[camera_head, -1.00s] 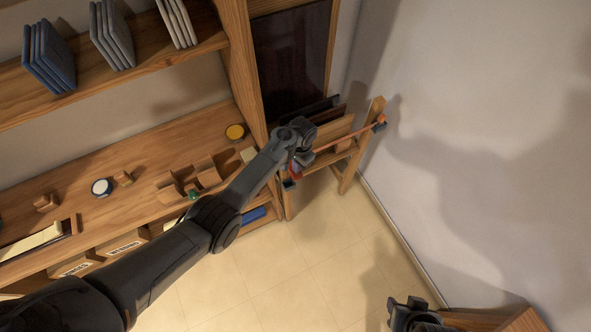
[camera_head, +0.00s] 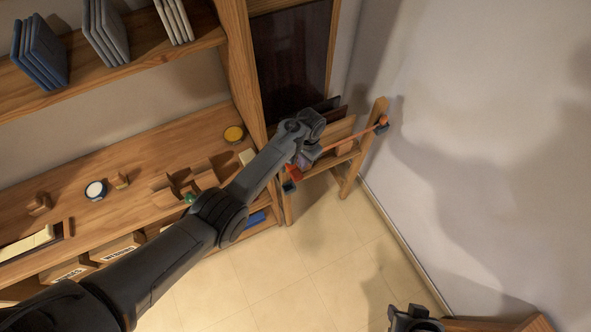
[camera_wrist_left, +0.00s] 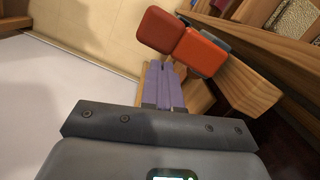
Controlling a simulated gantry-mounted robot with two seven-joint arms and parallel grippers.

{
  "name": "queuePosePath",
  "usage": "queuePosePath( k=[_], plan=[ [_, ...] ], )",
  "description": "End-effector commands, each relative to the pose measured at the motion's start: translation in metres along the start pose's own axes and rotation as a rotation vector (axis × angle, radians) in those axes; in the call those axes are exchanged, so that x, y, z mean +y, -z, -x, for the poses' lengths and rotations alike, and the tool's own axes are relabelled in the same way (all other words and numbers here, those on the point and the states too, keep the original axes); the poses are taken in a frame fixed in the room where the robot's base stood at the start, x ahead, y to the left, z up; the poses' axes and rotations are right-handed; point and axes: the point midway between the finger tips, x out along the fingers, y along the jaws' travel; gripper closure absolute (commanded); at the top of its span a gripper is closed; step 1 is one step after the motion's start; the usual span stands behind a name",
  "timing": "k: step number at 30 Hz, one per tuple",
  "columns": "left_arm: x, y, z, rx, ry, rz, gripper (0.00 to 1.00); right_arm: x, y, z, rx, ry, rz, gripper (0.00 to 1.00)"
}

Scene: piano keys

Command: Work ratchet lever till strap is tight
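An orange strap (camera_head: 352,139) runs along the wooden rack (camera_head: 350,172) to a dark fitting (camera_head: 382,124) on its right post. The red-orange ratchet lever (camera_head: 293,173) is at the strap's left end, partly hidden by my left gripper (camera_head: 303,160). In the left wrist view, a dark red block (camera_wrist_left: 160,30) and an orange block (camera_wrist_left: 200,52) lie just beyond the purple fingers of my left gripper (camera_wrist_left: 163,68). The fingers are together with nothing visible between them; contact with the blocks is unclear. My right gripper (camera_head: 414,318) is at the bottom edge, its fingers unclear.
A wooden bench (camera_head: 130,180) with small items and a yellow-lidded jar (camera_head: 234,133) stands at the left, below a shelf of books (camera_head: 40,55). A pale wall (camera_head: 480,150) closes off the right. The tiled floor (camera_head: 310,250) in front is clear.

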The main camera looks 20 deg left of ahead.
Motion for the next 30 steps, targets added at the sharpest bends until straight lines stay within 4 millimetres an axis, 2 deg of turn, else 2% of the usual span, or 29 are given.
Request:
queuePosePath(
  k=[5, 18, 24, 30],
  plan=[
    [0.001, 0.000, 0.015, 0.001, -0.001, -0.001, 1.00, 0.001, 0.001, 0.004, 0.000, -0.003, 0.004, 0.57],
    [0.000, 0.000, 0.086, 0.002, 0.000, 0.000, 1.00, 0.001, 0.003, 0.008, 0.001, -0.001, 0.001, 0.57],
    [0.000, 0.000, 0.103, 0.001, 0.000, 0.000, 1.00, 0.000, 0.003, 0.008, 0.001, 0.002, -0.003, 0.57],
    [0.000, 0.000, 0.108, 0.000, 0.000, 0.000, 1.00, -0.001, 0.003, 0.008, 0.001, 0.004, -0.006, 0.57]
  ],
)
